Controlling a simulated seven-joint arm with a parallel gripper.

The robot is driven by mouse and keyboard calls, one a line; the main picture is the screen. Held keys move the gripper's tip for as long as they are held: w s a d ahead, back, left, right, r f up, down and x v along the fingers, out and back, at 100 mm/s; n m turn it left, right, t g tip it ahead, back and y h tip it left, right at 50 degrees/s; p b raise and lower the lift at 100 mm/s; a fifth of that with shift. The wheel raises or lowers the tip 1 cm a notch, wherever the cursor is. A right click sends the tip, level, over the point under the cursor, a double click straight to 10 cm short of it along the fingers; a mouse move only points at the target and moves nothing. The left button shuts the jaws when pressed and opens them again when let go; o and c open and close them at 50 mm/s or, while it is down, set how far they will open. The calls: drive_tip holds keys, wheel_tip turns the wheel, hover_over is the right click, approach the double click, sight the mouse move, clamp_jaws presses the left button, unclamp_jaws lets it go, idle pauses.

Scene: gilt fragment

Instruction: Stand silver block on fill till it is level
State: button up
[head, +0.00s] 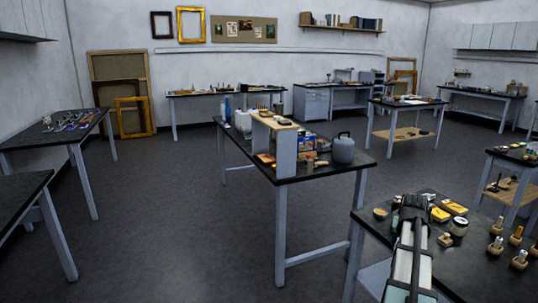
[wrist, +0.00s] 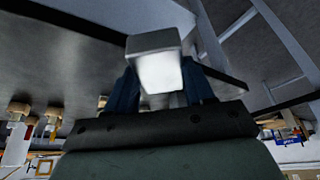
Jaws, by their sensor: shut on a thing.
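The silver block (wrist: 158,66) is in my gripper in the wrist view. It is a pale metal block with a bright face toward the camera, and it sticks out past the dark blue fingers. My gripper (wrist: 160,88) is shut on it, one finger on each side. In the head view my gripper (head: 412,203) is over the left part of the dark near table at the right; the block cannot be made out there. Small yellow pieces (head: 440,214) lie beside the gripper. I cannot tell whether one of them bears the fill.
The near table (head: 395,272) also holds a dark jar (head: 459,227), a small wooden piece (head: 446,240) and several wooden-based tools (head: 519,259) at right. A separate middle table (head: 245,155) carries a shelf unit and a grey can (head: 343,149). Open floor lies between the tables.

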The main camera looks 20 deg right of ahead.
drive_tip(key=w+a+f+n+y, duration=0.1)
drive_tip(key=w+a+f+n, duration=0.1)
drive_tip(key=w+a, duration=0.5)
drive_tip(key=w+a+f+n+t, duration=0.15)
drive_tip(key=w+a, duration=0.25)
drive_tip(key=a, duration=0.6)
drive_tip(key=w+a+f+n+y, duration=0.1)
drive_tip(key=w+a+f+n, duration=0.1)
drive_tip(key=w+a, duration=0.5)
drive_tip(key=w+a+f+n, duration=0.1)
drive_tip(key=w+a+n, duration=0.1)
drive_tip(key=a, duration=1.4)
drive_tip(key=w+a+f+n+y, duration=0.1)
drive_tip(key=a+f+n, duration=0.1)
drive_tip(key=a, duration=1.3)
drive_tip(key=shift+w+a, duration=0.35)
drive_tip(key=shift+a, duration=0.05)
drive_tip(key=shift+d+n, duration=0.1)
drive_tip(key=shift+n, duration=0.15)
